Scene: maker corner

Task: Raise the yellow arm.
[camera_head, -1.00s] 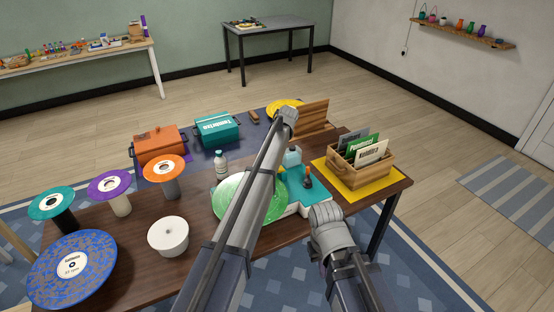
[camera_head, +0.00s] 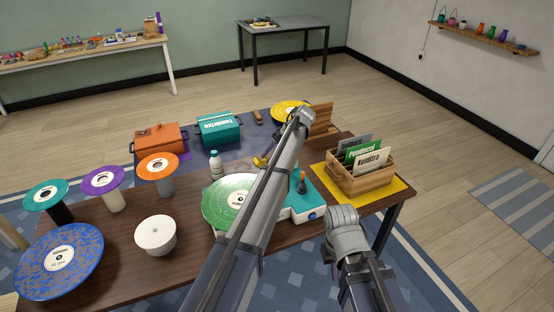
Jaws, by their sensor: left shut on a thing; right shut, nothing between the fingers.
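The record player (camera_head: 302,207) has a teal top and a white base, with a green record (camera_head: 226,207) on it. The yellow arm (camera_head: 260,161) shows just beyond the record's far edge, beside my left arm. My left gripper (camera_head: 269,153) is mostly hidden behind my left arm; the little that shows is at the yellow arm and it is shut on it. An orange-tipped dark lever (camera_head: 301,183) stands on the player's right part. My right arm is in front of the table's right side; its fingers are out of sight.
A wooden record crate (camera_head: 362,178) stands on a yellow mat (camera_head: 400,190) at right. Orange (camera_head: 160,141) and teal (camera_head: 218,130) cases are at the back.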

